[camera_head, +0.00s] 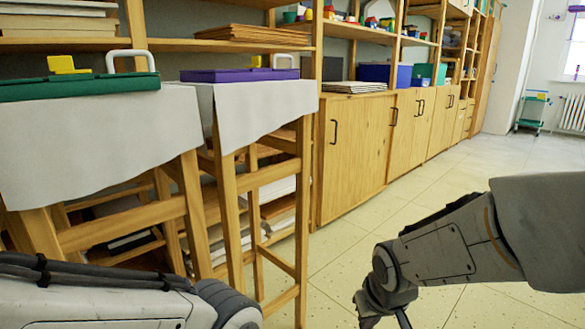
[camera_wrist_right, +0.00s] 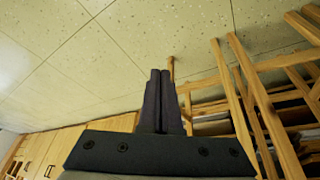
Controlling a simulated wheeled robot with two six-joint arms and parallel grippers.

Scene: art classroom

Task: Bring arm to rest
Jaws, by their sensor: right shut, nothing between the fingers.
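My right arm (camera_head: 440,252) comes in from the right in the head view, and its wrist hangs low over the tiled floor. The right gripper shows in the right wrist view (camera_wrist_right: 160,88), with its two dark fingers together and nothing between them. In the head view its fingertips are cut off by the bottom edge. My left arm (camera_head: 110,300) lies along the bottom left of the head view. Its gripper is out of the picture.
Two wooden stands with white cloths (camera_head: 95,135) (camera_head: 265,108) are at the left, carrying a green case (camera_head: 80,86) and a purple case (camera_head: 240,75). Wooden cabinets (camera_head: 350,150) line the wall behind.

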